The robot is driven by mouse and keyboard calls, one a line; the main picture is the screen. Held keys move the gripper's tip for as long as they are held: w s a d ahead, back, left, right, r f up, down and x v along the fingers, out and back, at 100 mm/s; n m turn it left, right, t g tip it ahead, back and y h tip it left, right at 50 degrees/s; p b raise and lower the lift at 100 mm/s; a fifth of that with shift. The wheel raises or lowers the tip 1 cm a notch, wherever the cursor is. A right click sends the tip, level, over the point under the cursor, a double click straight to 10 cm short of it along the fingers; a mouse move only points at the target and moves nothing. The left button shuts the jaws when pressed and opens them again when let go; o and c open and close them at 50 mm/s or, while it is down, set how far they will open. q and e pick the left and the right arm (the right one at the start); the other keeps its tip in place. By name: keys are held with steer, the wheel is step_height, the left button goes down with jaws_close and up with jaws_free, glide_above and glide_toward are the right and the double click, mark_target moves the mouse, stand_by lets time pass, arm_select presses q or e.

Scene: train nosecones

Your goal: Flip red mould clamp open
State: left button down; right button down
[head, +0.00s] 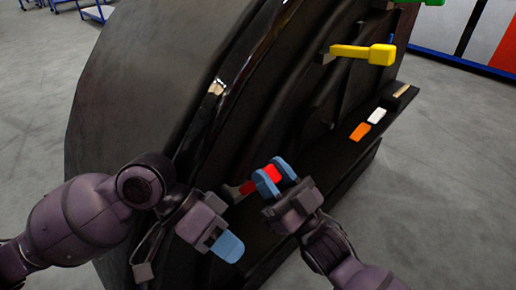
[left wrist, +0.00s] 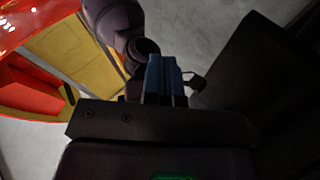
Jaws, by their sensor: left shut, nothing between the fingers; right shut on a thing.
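The red mould clamp (head: 248,186) sits on the edge of the large black mould (head: 125,100), low in the middle of the head view. My right gripper (head: 274,178) has its blue fingers shut around the clamp's red handle. The fingers cover part of the handle, and the clamp's base is partly hidden by my arms. My left gripper (head: 228,247) is below and left of the clamp, apart from it. Its blue fingers are pressed together with nothing between them, as the left wrist view (left wrist: 161,78) also shows.
A yellow clamp (head: 365,54) and a green clamp (head: 425,2) stand farther up the mould edge. Orange (head: 360,131) and white (head: 377,116) pieces lie on the dark ledge at right. A red and yellow body (left wrist: 45,70) fills the left wrist view's upper left. Grey floor is open around.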

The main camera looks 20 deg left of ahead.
steer(key=shift+f, duration=0.1)
arm_select(q)
steer(key=w+a+r+t+y, duration=0.1)
steer(key=w+a+r+y, duration=0.15)
steer(key=r, duration=0.65)
steer(key=w+a+r+y, duration=0.1)
steer(key=w+a+r, duration=0.3)
steer(key=r, duration=0.5)
steer(key=w+a+r+t+y, duration=0.1)
steer(key=w+a+r, duration=0.2)
steer(key=r, duration=0.6)
steer(key=shift+y, duration=0.25)
steer(key=x, duration=2)
steer(key=shift+d+f, duration=0.1)
steer(key=shift+d, duration=0.1)
steer(key=shift+d, duration=0.1)
